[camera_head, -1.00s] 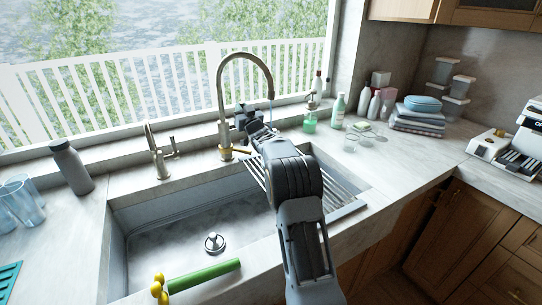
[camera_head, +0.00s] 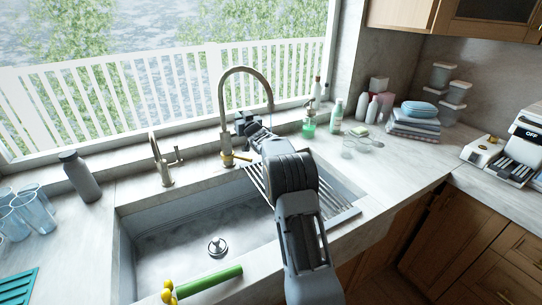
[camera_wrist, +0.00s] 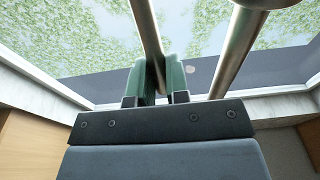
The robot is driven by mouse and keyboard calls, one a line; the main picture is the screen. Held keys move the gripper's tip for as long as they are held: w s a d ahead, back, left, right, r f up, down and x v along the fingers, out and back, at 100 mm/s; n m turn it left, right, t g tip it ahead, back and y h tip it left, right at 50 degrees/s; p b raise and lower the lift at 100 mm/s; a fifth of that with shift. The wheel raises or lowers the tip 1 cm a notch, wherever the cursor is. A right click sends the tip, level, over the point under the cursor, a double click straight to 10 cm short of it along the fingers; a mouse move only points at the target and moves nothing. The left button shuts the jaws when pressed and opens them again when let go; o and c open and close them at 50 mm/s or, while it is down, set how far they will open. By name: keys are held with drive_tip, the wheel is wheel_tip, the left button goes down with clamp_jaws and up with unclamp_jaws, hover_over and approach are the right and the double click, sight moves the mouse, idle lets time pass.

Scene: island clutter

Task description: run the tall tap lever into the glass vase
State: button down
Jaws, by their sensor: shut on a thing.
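The tall tap (camera_head: 222,95) is a metal gooseneck behind the sink, with a brass-coloured handle (camera_head: 240,156) low on it. My gripper (camera_head: 246,123) is beside the tap's column, partly hidden by my arm. In the wrist view, my gripper's green pads (camera_wrist: 161,80) are shut on a thin metal rod (camera_wrist: 148,30); I cannot tell whether it is the lever. A thicker pipe (camera_wrist: 238,48) stands to its right. I cannot make out a glass vase for certain; my arm hides part of the sink.
A smaller tap (camera_head: 161,160) and a grey bottle (camera_head: 80,176) stand left of the tall tap. Clear glasses (camera_head: 30,210) are at the far left. A green-handled thing (camera_head: 208,283) lies at the sink's front edge. A rack (camera_head: 335,205), bottles and stacked cloths (camera_head: 413,125) are right.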

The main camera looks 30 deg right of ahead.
drive_tip(key=shift+w+g+p, duration=0.45)
drive_tip(key=shift+g+p, duration=0.15)
drive_tip(key=shift+p, duration=1.7)
drive_tip(key=c, duration=1.4)
unclamp_jaws()
drive_tip(key=shift+w+f, duration=0.1)
drive_tip(key=shift+f, duration=0.05)
drive_tip(key=o, duration=0.4)
drive_tip(key=shift+c, duration=0.2)
drive_tip(key=s+b, duration=0.4)
drive_tip(key=s, duration=1)
drive_tip(key=shift+b, duration=0.3)
drive_tip(key=s+a+f+g, duration=0.2)
drive_tip(key=s+a+g, duration=0.2)
drive_tip(key=s, duration=0.7)
drive_tip(key=s+a+f+g, duration=0.2)
drive_tip(key=s+a+g, duration=0.3)
drive_tip(key=s, duration=0.7)
drive_tip(key=s+a+f+g, duration=0.2)
drive_tip(key=s+a+g, duration=0.3)
drive_tip(key=s, duration=0.7)
drive_tip(key=shift+a+f, duration=0.35)
drive_tip(key=shift+a, duration=0.65)
